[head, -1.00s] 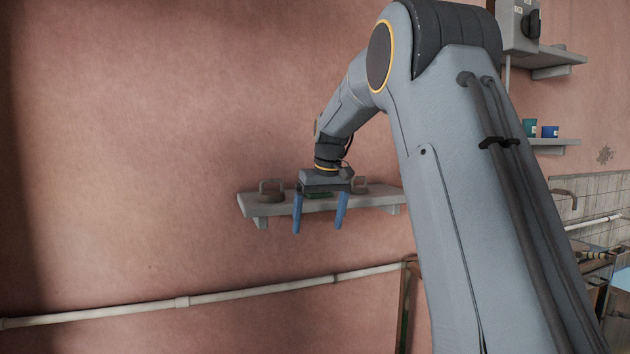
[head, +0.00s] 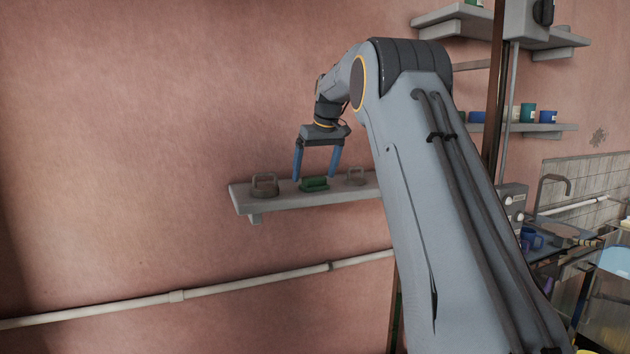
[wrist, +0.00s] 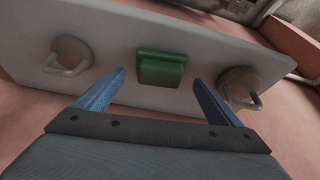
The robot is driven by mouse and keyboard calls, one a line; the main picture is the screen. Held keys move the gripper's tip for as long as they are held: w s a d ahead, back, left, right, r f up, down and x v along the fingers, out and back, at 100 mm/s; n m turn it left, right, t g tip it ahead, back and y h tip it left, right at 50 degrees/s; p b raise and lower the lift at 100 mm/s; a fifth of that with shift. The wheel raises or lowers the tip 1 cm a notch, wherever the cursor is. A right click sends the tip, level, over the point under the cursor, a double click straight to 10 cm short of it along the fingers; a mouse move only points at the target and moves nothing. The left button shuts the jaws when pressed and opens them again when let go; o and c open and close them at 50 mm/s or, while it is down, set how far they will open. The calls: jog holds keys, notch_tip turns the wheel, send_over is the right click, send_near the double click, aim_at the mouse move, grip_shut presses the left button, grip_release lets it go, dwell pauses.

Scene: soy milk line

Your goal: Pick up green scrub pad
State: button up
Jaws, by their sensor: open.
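The green scrub pad (head: 314,184) lies on a grey wall shelf (head: 240,203), between two round grey-brown objects with handles. It also shows in the wrist view (wrist: 161,69), just beyond the fingertips and roughly midway between them. My gripper (head: 315,178) has two blue fingers pointing down, spread apart with nothing held. In the head view the fingertips appear at about the pad's height, one to each side of it. In the wrist view (wrist: 160,82) the pad lies ahead of the gap between the fingers. I cannot tell the exact depth between fingertips and pad.
One handled object (head: 265,186) stands left of the pad and another (head: 356,176) right of it, close to the fingers. The pink wall is right behind the shelf. A pale pipe (head: 240,283) runs below. Shelves with cups (head: 528,113) are at the right.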

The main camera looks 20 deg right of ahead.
aim_at(314, 177)
jog(key=shift+p+x, duration=0.45)
jog(key=shift+x, duration=0.8)
jog(key=shift+d+f, duration=0.1)
jog(key=shift+c, duration=0.4)
jog(key=c, duration=1.1)
jog(key=shift+o, duration=0.2)
notch_tip(314, 177, up, 10)
jog(key=b, duration=0.2)
jog(key=shift+b, duration=0.3)
